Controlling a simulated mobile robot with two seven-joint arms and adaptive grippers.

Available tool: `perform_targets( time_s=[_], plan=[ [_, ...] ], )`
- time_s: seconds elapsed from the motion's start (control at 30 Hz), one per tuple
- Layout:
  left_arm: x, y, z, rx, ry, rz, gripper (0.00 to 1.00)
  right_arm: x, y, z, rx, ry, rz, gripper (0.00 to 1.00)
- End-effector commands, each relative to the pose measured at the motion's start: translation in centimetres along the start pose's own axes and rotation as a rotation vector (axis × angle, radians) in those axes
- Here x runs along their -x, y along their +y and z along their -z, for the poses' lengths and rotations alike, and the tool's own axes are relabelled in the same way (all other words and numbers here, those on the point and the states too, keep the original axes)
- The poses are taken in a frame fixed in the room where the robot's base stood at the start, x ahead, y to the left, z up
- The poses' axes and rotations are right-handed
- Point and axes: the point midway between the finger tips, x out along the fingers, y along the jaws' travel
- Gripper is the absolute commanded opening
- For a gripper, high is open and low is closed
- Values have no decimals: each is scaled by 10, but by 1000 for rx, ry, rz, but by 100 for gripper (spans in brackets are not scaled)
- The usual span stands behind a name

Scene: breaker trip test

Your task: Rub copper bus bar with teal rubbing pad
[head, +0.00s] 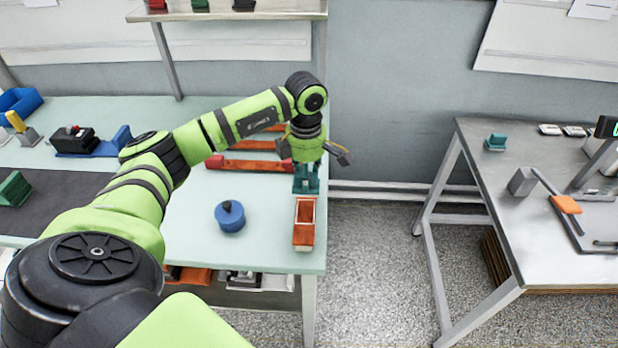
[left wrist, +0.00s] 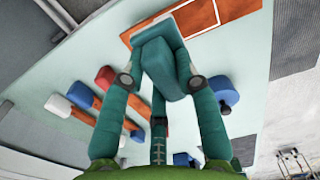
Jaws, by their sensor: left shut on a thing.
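My left gripper (head: 306,184) points down near the right edge of the pale green table, at the far end of the orange-copper bar. The copper bus bar (head: 304,236) lies along the table's right edge, just nearer than the gripper. It also shows in the left wrist view (left wrist: 207,13), partly hidden behind the pad. I cannot tell whether pad and bar touch. My right gripper is not in view.
A blue round-knobbed thing (head: 230,216) stands left of the bar. Red-ended orange bars (head: 245,165) lie behind my forearm. Another teal block (head: 495,142) sits on the grey table (head: 490,225) to the right. A floor gap separates the tables.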

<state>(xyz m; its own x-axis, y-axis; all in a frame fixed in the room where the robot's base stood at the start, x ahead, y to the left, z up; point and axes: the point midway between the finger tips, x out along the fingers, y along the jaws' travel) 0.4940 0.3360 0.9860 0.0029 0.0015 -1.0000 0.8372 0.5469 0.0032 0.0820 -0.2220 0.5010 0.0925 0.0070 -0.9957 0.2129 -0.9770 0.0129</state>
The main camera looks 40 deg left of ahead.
Motion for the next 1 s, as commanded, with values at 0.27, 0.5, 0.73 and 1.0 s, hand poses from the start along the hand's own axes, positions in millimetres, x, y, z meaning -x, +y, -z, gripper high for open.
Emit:
perform_targets(
  time_s=[0.27,0.5,0.73,1.0],
  plan=[
    [29,3,6,7,0,-2,1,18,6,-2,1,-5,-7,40],
    [42,3,10,11,1,-1,1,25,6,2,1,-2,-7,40],
    [41,3,10,10,0,-1,1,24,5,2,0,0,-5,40],
    [41,3,10,10,0,-1,1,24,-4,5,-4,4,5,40]
  ],
)
